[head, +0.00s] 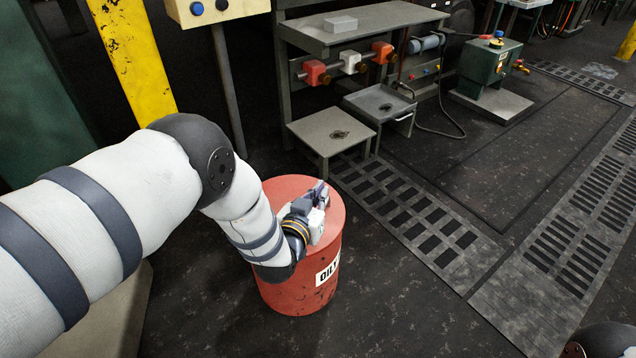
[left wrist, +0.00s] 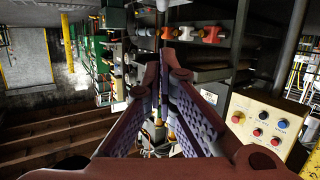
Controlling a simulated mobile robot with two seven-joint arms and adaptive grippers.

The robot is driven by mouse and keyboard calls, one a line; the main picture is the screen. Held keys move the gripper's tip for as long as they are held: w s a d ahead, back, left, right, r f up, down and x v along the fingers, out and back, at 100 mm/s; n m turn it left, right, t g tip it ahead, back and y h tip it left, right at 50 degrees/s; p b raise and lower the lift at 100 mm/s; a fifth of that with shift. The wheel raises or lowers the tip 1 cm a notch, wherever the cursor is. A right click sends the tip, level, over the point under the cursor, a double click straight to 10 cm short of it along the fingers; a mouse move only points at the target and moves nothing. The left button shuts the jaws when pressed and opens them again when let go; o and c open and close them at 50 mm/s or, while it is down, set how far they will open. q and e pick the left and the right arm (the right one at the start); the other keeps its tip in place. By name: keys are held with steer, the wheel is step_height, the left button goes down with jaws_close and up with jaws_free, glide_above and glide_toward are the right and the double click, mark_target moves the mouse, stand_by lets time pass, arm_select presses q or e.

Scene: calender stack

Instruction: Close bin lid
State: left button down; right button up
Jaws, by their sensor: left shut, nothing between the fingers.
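The red bin (head: 288,296) stands upright on the dark floor in the head view, with a white label on its side that begins "OIL". Its round red lid (head: 282,190) lies flat across the top and looks level with the rim; the arm and gripper hide part of it. My left gripper (head: 319,194) is over the right part of the lid, shut and empty. I cannot tell whether it touches the lid. In the left wrist view its fingers (left wrist: 164,72) meet at the tips, and the bin is not recognisable there. My right gripper is not in view.
A grey workbench (head: 345,38) with red and white blocks stands behind the bin, with a low grey stand (head: 330,135) nearer. A yellow post (head: 135,55) and a button box (head: 218,8) are at the back left. Open floor with grates lies to the right.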

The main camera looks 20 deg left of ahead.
arm_select(q)
steer(key=shift+d+f+b, duration=0.25)
steer(key=shift+f, duration=0.4)
steer(key=shift+d+f+b, duration=0.25)
steer(key=shift+f+b, duration=0.05)
steer(key=shift+f, duration=0.35)
steer(key=shift+d+f+b, duration=0.25)
steer(key=shift+f, duration=0.4)
steer(key=shift+s, duration=0.1)
